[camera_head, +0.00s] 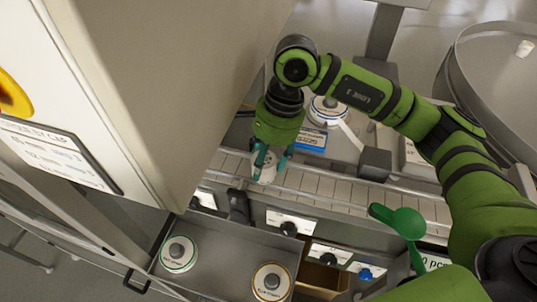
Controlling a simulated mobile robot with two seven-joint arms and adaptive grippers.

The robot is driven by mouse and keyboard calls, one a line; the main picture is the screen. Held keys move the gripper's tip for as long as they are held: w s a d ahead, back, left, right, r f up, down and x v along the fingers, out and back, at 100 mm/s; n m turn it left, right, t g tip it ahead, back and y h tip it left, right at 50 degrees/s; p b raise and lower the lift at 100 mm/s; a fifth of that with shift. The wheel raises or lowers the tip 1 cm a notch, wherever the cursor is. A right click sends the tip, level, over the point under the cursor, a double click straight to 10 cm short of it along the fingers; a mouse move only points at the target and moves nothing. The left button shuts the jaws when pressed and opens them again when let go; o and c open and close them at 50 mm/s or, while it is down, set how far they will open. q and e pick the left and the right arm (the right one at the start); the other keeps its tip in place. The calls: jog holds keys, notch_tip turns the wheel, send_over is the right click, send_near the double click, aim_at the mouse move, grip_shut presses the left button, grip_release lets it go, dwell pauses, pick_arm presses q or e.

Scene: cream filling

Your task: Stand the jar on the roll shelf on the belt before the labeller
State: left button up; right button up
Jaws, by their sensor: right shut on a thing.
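My right gripper (270,158) points down over the conveyor belt (325,187) and is shut on a small whitish jar (265,176). The jar is at the belt's left part, beside the grey cabinet; I cannot tell if its base touches the belt. The fingers hide part of it. The labeller, with a white label roll (328,109) and a blue sign (311,141), is just behind the belt, right of my gripper. A grey shelf tray (222,262) at the bottom holds a green-rimmed roll (178,253) and a brown-rimmed roll (271,281). My left gripper is out of view.
A tall grey cabinet (170,90) stands close on the left of my gripper. Rails run along the belt. A green round-headed object (405,222) is at the belt's front right. The belt right of the jar looks clear.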

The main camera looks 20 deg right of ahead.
aim_at(269, 162)
jog(key=shift+w+d, duration=0.4)
jog(key=shift+w, duration=0.2)
jog(key=shift+w+d+f+p, duration=0.2)
jog(key=shift+w+p, duration=0.05)
jog(key=shift+p, duration=0.25)
notch_tip(269, 162, down, 3)
jog(key=shift+p, duration=0.65)
jog(key=shift+f, duration=0.1)
jog(key=shift+f+b, duration=0.4)
jog(key=shift+b, duration=0.3)
jog(key=o, duration=1.3)
jog(key=shift+r, duration=0.1)
jog(key=shift+o, duration=0.2)
jog(key=shift+r, duration=0.15)
